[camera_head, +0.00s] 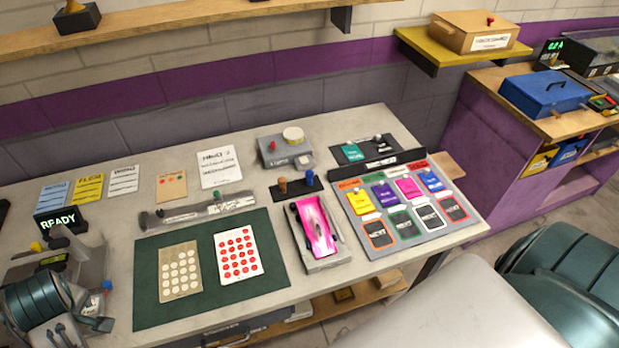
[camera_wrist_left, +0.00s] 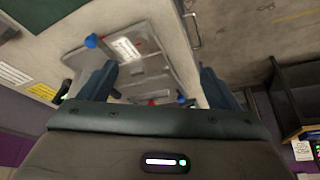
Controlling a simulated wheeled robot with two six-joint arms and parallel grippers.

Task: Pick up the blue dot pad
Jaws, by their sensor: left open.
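I see no pad with blue dots in either view. A pad with red dots (camera_head: 239,252) and a tan pad with pale dots (camera_head: 180,272) lie side by side, apart, on a dark green mat (camera_head: 268,277). My left gripper (camera_head: 82,328) is at the lower left of the head view, left of the mat and away from both pads. In the left wrist view its fingers (camera_wrist_left: 157,88) are spread with nothing held, above a grey device (camera_wrist_left: 145,62) with a blue knob (camera_wrist_left: 93,41). My right gripper is out of view.
A pink car (camera_head: 315,228) on a grey stand is right of the mat. A board of coloured cards (camera_head: 385,247) stands further right. A grey bar (camera_head: 198,211) lies behind the mat. A READY display (camera_head: 58,218) is at the left. The mat's front strip is clear.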

